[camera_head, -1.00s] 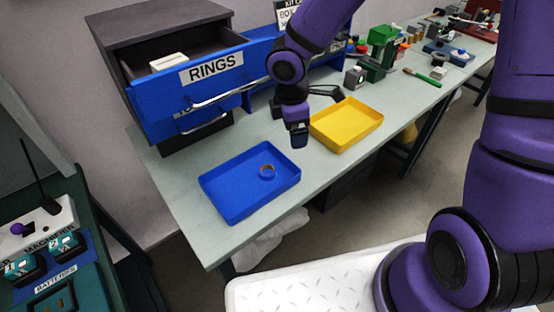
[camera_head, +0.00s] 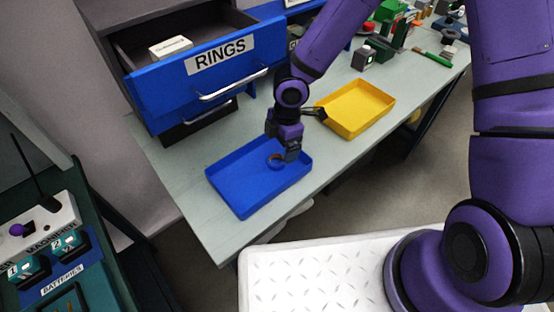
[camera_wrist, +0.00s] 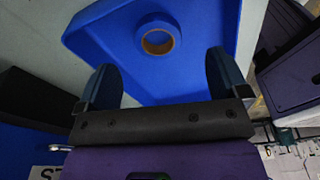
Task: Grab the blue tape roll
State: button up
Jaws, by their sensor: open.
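The blue tape roll (camera_head: 275,161) lies in the blue tray (camera_head: 240,190), near the tray's right side. In the wrist view the tape roll (camera_wrist: 157,40) shows as a blue ring with a tan inner core, flat on the floor of the tray (camera_wrist: 185,85). My gripper (camera_head: 290,155) is above the right part of the tray and partly hides the roll in the head view. In the wrist view my gripper (camera_wrist: 160,80) has its two fingers wide apart, with nothing between them. The roll appears ahead of the fingertips, roughly centred between them and apart from them.
A yellow tray (camera_head: 358,108) stands to the right of my arm. The open blue drawer marked RINGS (camera_head: 215,65) juts out behind the blue tray. The table (camera_head: 185,165) is clear left of the tray. Boxes and tools (camera_head: 385,40) stand further back right.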

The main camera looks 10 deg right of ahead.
aim_at(277, 159)
jog(key=shift+s+a+f, duration=0.1)
jog(key=shift+a+f, duration=0.1)
jog(key=shift+f, duration=0.75)
jog(key=shift+w+a+f, duration=0.1)
jog(key=shift+a+f, duration=0.1)
jog(key=shift+f, duration=0.75)
jog(key=shift+s+a+f, duration=0.1)
jog(key=shift+a+f, duration=0.1)
jog(key=shift+f, duration=0.75)
jog(key=shift+c, duration=0.4)
jog(key=c, duration=0.9)
